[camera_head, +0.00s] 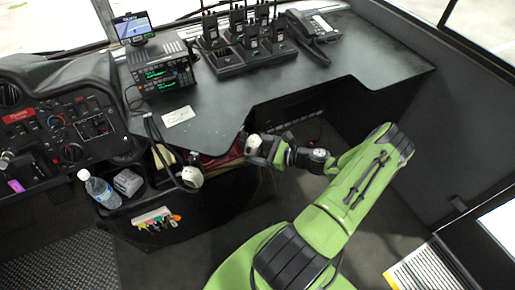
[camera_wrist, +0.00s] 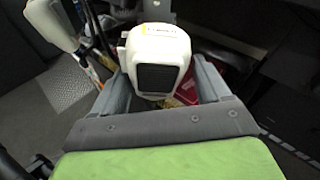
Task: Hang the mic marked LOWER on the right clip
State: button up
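One white mic (camera_head: 192,176) hangs at the left under the desk edge; a white mic at the left of the wrist view (camera_wrist: 48,22) looks like the same one. A second white mic (camera_wrist: 160,50) with a dark square grille and a pale label is between my gripper's fingers (camera_wrist: 160,78). It shows also in the head view (camera_head: 253,145), at the tip of my gripper (camera_head: 262,150). The label's writing is too small to read. The fingers are apart on either side of this mic; whether they touch it is unclear. I cannot make out the clips.
The desk (camera_head: 340,75) overhangs behind my gripper. It carries a radio unit (camera_head: 165,75), a charger with several handhelds (camera_head: 250,55) and a phone (camera_head: 315,27). A bottle (camera_head: 99,190) and keys on a rack (camera_head: 155,220) are left. Dark cords hang near the mics.

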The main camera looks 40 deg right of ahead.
jog(key=shift+o, duration=1.1)
jog(key=p+v, duration=0.3)
jog(key=v, duration=1.2)
jog(key=shift+s+d, duration=0.2)
jog(key=shift+s, duration=0.15)
